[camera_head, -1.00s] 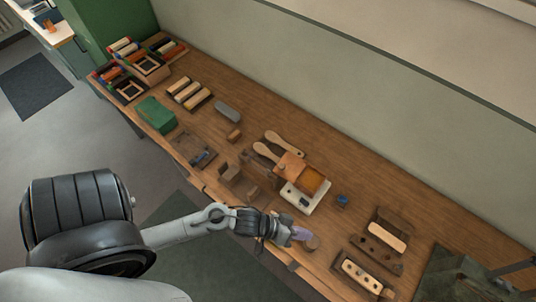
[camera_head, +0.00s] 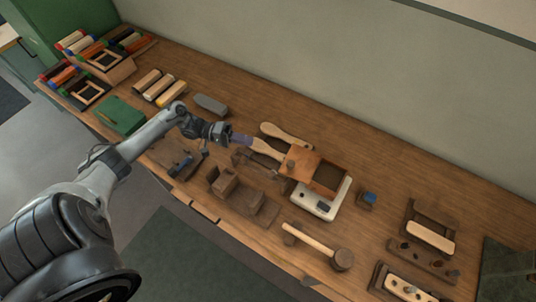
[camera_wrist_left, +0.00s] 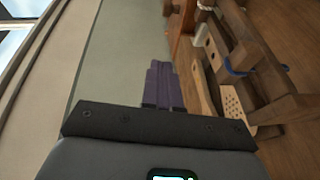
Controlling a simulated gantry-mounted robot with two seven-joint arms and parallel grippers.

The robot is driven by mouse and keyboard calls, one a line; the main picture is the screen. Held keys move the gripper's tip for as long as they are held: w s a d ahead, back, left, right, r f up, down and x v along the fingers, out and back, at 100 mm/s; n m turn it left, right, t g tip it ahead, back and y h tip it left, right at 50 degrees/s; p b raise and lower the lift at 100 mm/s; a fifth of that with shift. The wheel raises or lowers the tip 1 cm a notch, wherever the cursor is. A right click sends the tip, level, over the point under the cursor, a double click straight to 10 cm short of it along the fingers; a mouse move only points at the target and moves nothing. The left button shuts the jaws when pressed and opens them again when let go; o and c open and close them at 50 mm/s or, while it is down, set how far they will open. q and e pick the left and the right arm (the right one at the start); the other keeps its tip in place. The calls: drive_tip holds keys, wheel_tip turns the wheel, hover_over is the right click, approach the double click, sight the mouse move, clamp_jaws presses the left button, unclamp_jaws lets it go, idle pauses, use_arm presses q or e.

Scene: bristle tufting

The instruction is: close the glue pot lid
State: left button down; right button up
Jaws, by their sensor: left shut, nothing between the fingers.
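The glue pot looks to be the copper-coloured square box (camera_head: 328,178) on a white base (camera_head: 322,204), right of the middle of the bench. Its top shows a dark opening. An orange-brown panel with a small knob, apparently the lid (camera_head: 299,160), stands open on its left side. My left gripper (camera_head: 242,140) is left of the lid, beside the pale paddle handles, and apart from the pot. Its purple fingers are together and empty, also in the left wrist view (camera_wrist_left: 163,86). The reddish-brown part at the top of that view cannot be told clearly. My right gripper is out of view.
Two pale wooden paddles (camera_head: 284,135) lie beside the lid. A mallet (camera_head: 318,244) lies in front of the pot, and a small blue-topped item (camera_head: 369,198) is to its right. Wooden blocks (camera_head: 229,182) stand front left. Drilled wooden blocks (camera_head: 424,259) are at the right.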

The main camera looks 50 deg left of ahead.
use_arm(q)
drive_tip(key=s+d+p+x, duration=0.1)
drive_tip(key=s+p+x, duration=0.1)
drive_tip(key=x, duration=1)
drive_tip(key=shift+d+f, duration=0.2)
drive_tip(key=shift+d, duration=0.4)
